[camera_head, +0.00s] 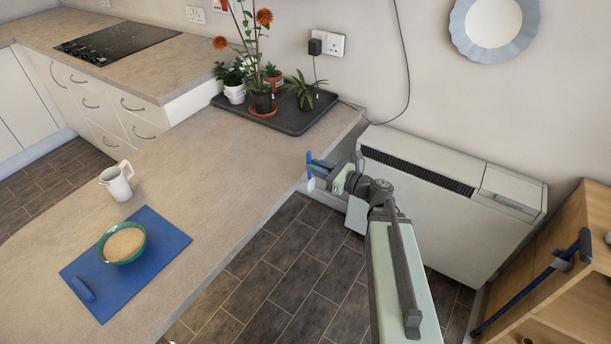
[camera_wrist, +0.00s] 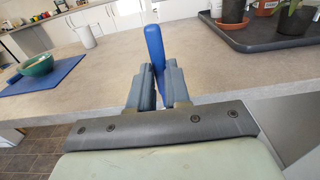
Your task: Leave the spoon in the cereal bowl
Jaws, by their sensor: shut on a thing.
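My gripper (camera_head: 322,170) is at the counter's right edge, well to the right of the bowl. It is shut on a blue-handled thing (camera_head: 309,158), which looks like the spoon. In the wrist view the rounded blue handle (camera_wrist: 154,45) stands up from between the fingers (camera_wrist: 159,82); its lower end is hidden there. In the head view a pale part shows below the blue. The cereal bowl (camera_head: 105,248), green outside and filled with tan cereal, sits on a blue mat (camera_head: 165,235). It also shows at the left of the wrist view (camera_wrist: 42,72).
A small blue object (camera_head: 82,289) lies on the mat's near-left part. A white jug (camera_head: 117,182) stands behind the mat. A dark tray (camera_head: 290,120) of potted plants is at the counter's back. The counter between gripper and mat (camera_head: 220,190) is clear.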

